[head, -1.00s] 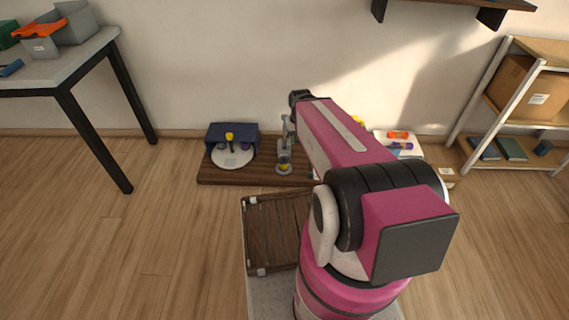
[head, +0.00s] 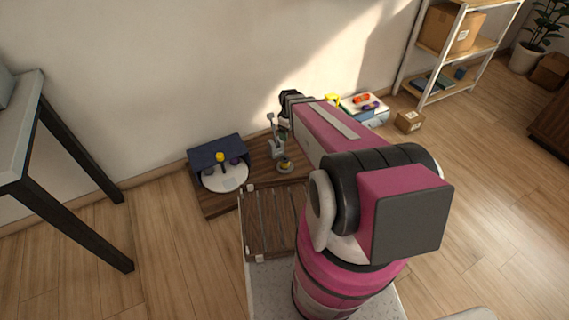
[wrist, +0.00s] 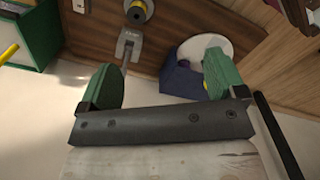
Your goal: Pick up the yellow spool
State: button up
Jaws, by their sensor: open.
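A small yellow piece (head: 220,157), likely the yellow spool, stands at the back of a white round disc (head: 226,178) with dark purple spools beside it. Another yellow piece (head: 284,165) sits at the foot of a grey stand (head: 275,138), and it shows at the top of the wrist view (wrist: 136,10). My gripper (wrist: 163,80) has its two green fingers wide apart with nothing between them. The white disc also shows beyond the right finger in the wrist view (wrist: 206,46), where the finger covers part of it. The head view does not clearly show my fingers.
A navy box (head: 217,149) stands behind the disc on a low brown board (head: 218,203) along the wall. A slatted tray (head: 262,255) is nearer. A table (head: 25,130) is at left, a shelf (head: 428,95) at right. Floor at left is clear.

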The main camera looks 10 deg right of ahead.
jog(key=w+f+n, duration=0.4)
jog(key=f, duration=0.3)
jog(key=w+f+n, duration=0.4)
jog(key=f+n, duration=0.1)
jog(key=f, duration=0.2)
jog(key=n, duration=0.6)
send_over(284, 159)
notch_tip(284, 159, down, 10)
jog(key=shift+s+r, duration=0.1)
jog(key=shift+r, duration=0.15)
notch_tip(284, 159, down, 11)
jog(key=shift+r, duration=0.1)
jog(key=c, duration=1)
